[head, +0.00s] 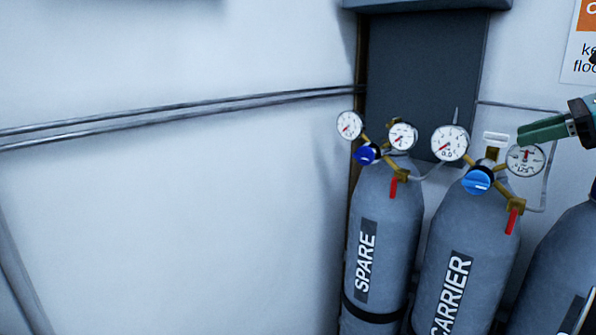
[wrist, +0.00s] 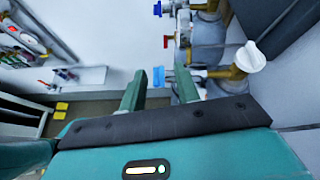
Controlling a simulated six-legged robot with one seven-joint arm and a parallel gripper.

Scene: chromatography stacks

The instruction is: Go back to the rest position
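My gripper (head: 524,133) shows at the right edge of the head view, with green fingers pointing left. It is at the height of the gauges, beside the right-hand gauge of the CARRIER cylinder (head: 456,255). In the wrist view my gripper (wrist: 160,78) has its two green fingers apart, with nothing held between them. A blue handle (wrist: 156,77) appears in the gap, beyond the fingertips. Most of my arm is outside the head view.
The SPARE cylinder (head: 381,235) stands left of CARRIER, both with gauges and red levers. A third grey cylinder (head: 558,270) is partly cut off at right. Pipes (head: 180,115) run along the white wall. The wrist view shows a shelf (wrist: 22,115) at left.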

